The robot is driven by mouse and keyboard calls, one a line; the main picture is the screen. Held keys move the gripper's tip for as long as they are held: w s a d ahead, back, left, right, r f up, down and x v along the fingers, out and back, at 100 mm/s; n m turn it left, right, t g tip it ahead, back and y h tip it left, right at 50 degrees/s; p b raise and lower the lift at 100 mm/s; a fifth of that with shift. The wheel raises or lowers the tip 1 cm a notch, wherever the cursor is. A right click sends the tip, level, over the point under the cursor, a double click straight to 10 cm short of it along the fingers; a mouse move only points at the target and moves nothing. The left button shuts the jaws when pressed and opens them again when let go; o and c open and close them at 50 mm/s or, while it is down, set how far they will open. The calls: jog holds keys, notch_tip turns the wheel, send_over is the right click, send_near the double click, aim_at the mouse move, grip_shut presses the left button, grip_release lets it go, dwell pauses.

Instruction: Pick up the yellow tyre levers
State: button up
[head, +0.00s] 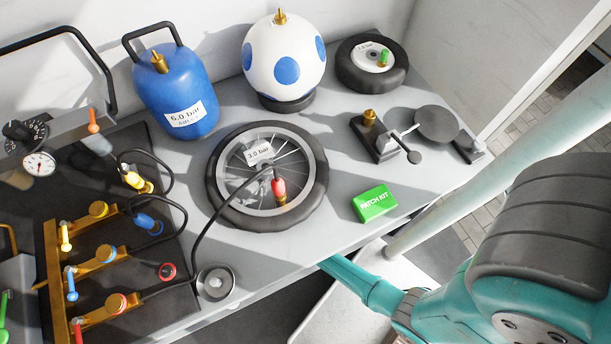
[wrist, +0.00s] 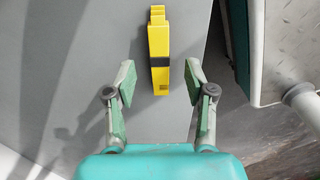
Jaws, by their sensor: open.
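The yellow tyre levers (wrist: 159,40) show in the wrist view as a narrow upright-running stack with a black band around it, on a grey surface. My gripper (wrist: 160,78) is open, with one green-padded finger to each side of the near end of the levers. There is a gap between each finger and the levers, and neither finger appears to touch them. I cannot make out the tyre levers or the gripper's fingers in the head view.
On the grey bench (head: 330,222), the head view shows a wheel (head: 309,205), a green patch kit (head: 374,203), a blue gas bottle (head: 165,92), a white ball with blue spots (head: 262,55) and a small tyre (head: 350,76). In the wrist view the surface ends just right of the levers.

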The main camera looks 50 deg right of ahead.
jog(key=shift+f, duration=1.35)
grip_shut()
jog(key=shift+r, duration=0.1)
